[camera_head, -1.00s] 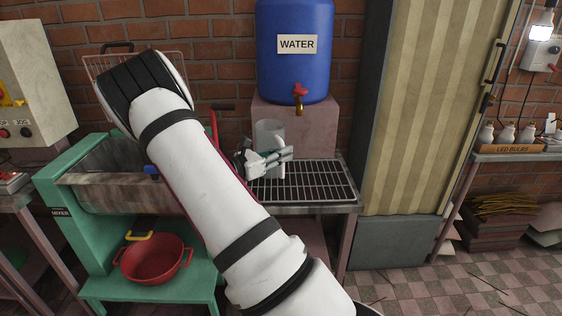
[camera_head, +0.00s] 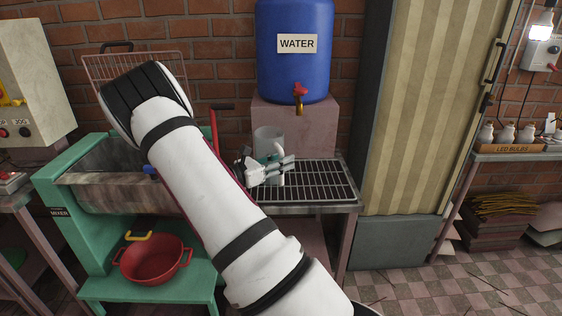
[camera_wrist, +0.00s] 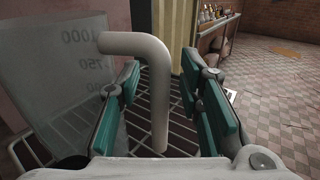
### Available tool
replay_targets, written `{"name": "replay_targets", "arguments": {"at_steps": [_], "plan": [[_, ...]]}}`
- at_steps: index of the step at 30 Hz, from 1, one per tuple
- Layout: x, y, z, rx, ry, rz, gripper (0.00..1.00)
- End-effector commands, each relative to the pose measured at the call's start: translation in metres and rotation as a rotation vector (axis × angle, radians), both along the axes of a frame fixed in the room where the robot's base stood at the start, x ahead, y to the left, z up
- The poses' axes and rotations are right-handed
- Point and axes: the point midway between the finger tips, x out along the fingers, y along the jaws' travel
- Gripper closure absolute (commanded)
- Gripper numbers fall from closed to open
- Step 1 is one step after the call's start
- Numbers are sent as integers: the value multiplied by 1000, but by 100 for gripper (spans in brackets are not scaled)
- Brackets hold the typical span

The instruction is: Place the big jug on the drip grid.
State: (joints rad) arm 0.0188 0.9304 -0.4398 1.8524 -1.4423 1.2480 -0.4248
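The big jug (camera_head: 266,135) is a clear, greyish jug at the left part of the drip grid (camera_head: 325,182), below and left of the water tap. It looks upright; my gripper hides its base in the head view. In the wrist view, the jug (camera_wrist: 65,75) has 1000 and 750 marks and a thick pale handle (camera_wrist: 158,85), with grid bars under and beside it. My gripper (camera_head: 285,169) is at the handle. In the wrist view, my gripper's teal-padded fingers (camera_wrist: 163,108) are apart on both sides of the handle, with gaps visible.
A blue water barrel (camera_head: 295,65) with a red tap (camera_head: 299,92) stands on a pink block behind the grid. A green mixer (camera_head: 105,185) is to the left, with a red pot (camera_head: 152,262) on its lower shelf. The grid's right part is clear.

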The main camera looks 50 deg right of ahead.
Motion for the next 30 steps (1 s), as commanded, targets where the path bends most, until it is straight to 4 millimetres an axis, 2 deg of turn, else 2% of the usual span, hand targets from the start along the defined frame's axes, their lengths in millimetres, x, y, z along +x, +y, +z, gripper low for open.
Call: {"name": "replay_targets", "arguments": {"at_steps": [5, 15, 23, 26, 30], "plan": [[6, 18, 2, -1, -2, 3, 67], [25, 84, 1, 0, -1, 3, 67], [32, 112, 1, 0, -1, 1, 67], [29, 117, 5, 14, -23, -14, 67], [8, 125, 22, 86, -134, -81, 67]]}}
